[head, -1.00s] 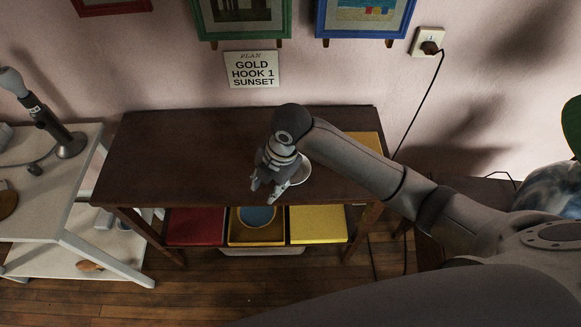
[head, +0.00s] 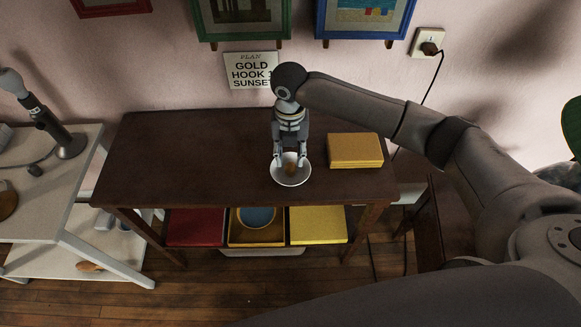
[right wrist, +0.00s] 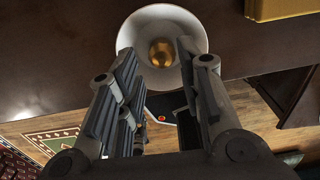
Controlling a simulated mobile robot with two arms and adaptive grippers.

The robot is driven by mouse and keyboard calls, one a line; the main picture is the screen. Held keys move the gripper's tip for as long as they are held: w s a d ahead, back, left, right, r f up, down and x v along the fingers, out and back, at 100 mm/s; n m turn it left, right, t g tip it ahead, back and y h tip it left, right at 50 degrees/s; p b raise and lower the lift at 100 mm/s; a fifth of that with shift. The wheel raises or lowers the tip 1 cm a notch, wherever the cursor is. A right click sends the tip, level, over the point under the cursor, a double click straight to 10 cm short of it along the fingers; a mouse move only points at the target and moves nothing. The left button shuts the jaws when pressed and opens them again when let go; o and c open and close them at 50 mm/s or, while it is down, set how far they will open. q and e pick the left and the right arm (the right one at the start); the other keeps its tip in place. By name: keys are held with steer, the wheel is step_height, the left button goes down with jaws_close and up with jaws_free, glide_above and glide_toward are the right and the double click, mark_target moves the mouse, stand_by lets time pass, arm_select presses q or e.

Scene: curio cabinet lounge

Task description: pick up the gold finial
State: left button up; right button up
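The gold finial (head: 291,168) lies in a white bowl (head: 291,181) on the dark wooden table. In the right wrist view the finial (right wrist: 161,53) shows as a round gold thing at the bottom of the bowl (right wrist: 140,28). My right gripper (head: 290,160) hangs over the back part of the bowl, pointing down, with its fingers spread apart. In the right wrist view the right gripper (right wrist: 152,62) is open, and the finial shows beyond the gap between its fingers, not held. My left gripper is not in view.
A yellow box (head: 355,149) stands on the table (head: 190,150) right of the bowl. Red (head: 196,227) and yellow (head: 318,225) bins sit below. A white side table (head: 45,190) stands at left. The table's left half is clear.

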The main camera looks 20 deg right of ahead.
mark_target(290, 164)
steer(key=f, duration=0.3)
steer(key=shift+s+f+p, duration=0.3)
steer(key=shift+f+p, duration=0.05)
steer(key=shift+f, duration=0.65)
steer(key=c, duration=0.7)
steer(key=shift+r, duration=0.1)
steer(key=shift+w+r, duration=0.1)
steer(key=shift+r, duration=0.5)
steer(key=s+d+r+b, duration=0.1)
steer(key=s+d+r, duration=0.1)
steer(key=s+r, duration=0.9)
steer(key=s, duration=0.3)
steer(key=shift+d+r, duration=0.2)
steer(key=shift+r, duration=0.15)
